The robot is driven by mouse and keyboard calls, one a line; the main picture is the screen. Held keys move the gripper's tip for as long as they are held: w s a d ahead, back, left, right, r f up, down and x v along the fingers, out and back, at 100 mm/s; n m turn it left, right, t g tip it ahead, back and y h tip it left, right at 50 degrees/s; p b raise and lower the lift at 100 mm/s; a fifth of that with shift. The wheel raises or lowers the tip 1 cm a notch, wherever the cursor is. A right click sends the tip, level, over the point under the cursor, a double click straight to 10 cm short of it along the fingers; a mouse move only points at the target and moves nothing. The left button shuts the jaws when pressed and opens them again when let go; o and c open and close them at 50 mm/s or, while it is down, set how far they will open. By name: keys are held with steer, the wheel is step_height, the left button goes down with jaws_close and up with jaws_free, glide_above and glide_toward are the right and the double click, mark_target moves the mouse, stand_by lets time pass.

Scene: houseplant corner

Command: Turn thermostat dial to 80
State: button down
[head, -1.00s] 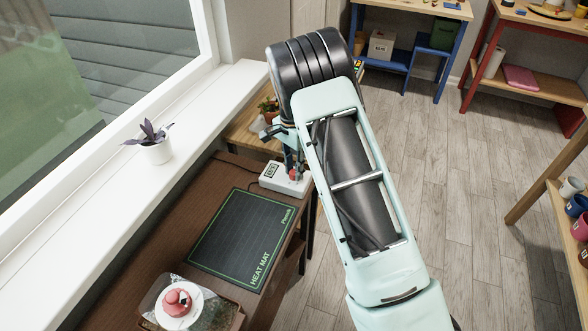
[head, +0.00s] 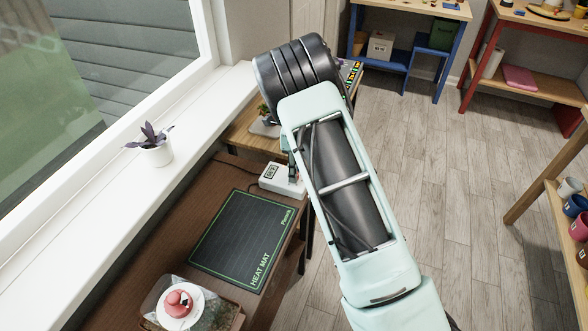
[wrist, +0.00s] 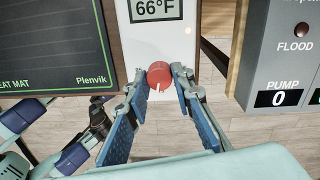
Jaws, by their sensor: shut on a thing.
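The thermostat (head: 270,184) is a white box at the far end of the brown bench. In the wrist view its white face (wrist: 180,45) carries a display (wrist: 155,9) that reads 66°F. Below the display is a red dial (wrist: 159,72) with a white mark toward the bottom of the picture. My gripper (wrist: 159,78) has its blue-padded fingers on either side of the dial, shut on it at the tips. In the head view my arm hides the dial and most of the gripper.
A black heat mat (head: 240,238) lies on the bench in front of the thermostat. A grey panel (wrist: 285,65) marked FLOOD and PUMP, reading 0, stands to the right in the wrist view. A potted plant (head: 156,152) stands on the windowsill.

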steer(key=m, duration=0.3)
steer(key=shift+r+m+p, duration=0.1)
steer(key=shift+m+p, duration=0.2)
steer(key=shift+p, duration=0.05)
steer(key=shift+m+p, duration=0.4)
steer(key=shift+m, duration=1.4)
steer(key=c, duration=1.7)
jaws_free()
steer(key=shift+o, duration=0.2)
step_height(320, 180, up, 12)
steer(key=shift+d, duration=0.2)
